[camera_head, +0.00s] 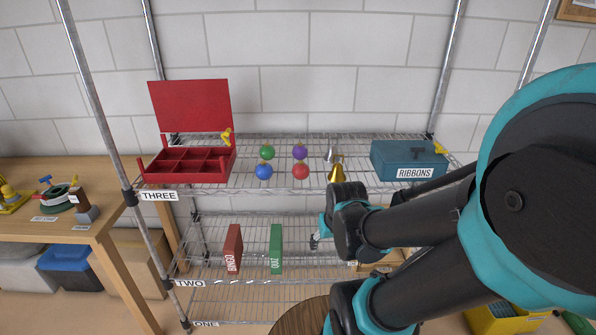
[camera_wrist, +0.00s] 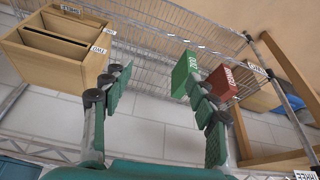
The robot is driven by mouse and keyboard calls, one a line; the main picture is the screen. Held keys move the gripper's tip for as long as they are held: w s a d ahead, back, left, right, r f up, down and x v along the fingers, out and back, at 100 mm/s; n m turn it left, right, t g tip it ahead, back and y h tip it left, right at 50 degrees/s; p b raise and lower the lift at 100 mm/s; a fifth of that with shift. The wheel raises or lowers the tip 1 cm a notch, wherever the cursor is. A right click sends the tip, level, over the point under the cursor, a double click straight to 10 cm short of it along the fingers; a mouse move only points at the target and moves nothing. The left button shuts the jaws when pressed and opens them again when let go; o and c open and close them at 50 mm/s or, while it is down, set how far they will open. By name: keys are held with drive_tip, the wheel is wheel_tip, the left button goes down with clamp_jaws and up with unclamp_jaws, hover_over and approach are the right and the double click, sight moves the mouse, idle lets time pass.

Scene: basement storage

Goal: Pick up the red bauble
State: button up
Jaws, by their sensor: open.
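The red bauble (camera_head: 301,171) is on the top shelf (camera_head: 240,188), labelled THREE, in the front row of ornaments. A purple bauble (camera_head: 300,152) is right behind it, and a blue bauble (camera_head: 264,172) is to its left. A gold bell (camera_head: 337,174) is to its right. My gripper (camera_wrist: 158,82) is open and empty in the wrist view, its two fingers spread apart. In the head view my arm largely hides it, below the top shelf's level. The red bauble does not show in the wrist view.
A green bauble (camera_head: 267,152) and a silver bell (camera_head: 332,155) are in the back row. An open red compartment box (camera_head: 187,179) is left, and a blue RIBBONS box (camera_head: 408,160) right. Red BINGO (camera_head: 233,249) and green QUIZ (camera_head: 276,249) boxes stand on shelf TWO.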

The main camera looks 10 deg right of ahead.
drive_tip(key=shift+o, duration=0.2)
drive_tip(key=shift+o, duration=1.2)
drive_tip(key=shift+w+r, duration=0.1)
drive_tip(key=shift+w, duration=0.05)
drive_tip(key=shift+o, duration=0.4)
drive_tip(key=w+a+r+n+g, duration=0.1)
drive_tip(key=w+r+n, duration=0.4)
drive_tip(key=w+r, duration=0.1)
drive_tip(key=shift+w+a+r+h, duration=0.2)
drive_tip(key=shift+w+r+h, duration=0.15)
drive_tip(key=shift+w, duration=0.2)
drive_tip(key=n+g+h, duration=0.2)
drive_tip(key=n+h, duration=0.2)
drive_tip(key=n, duration=1.2)
approach(300, 162)
drive_tip(key=x, duration=0.5)
drive_tip(key=shift+s+d+f, duration=0.1)
drive_tip(key=shift+d+f, duration=0.05)
drive_tip(key=shift+d, duration=0.2)
drive_tip(key=shift+y, duration=0.25)
drive_tip(key=shift+x, duration=2.7)
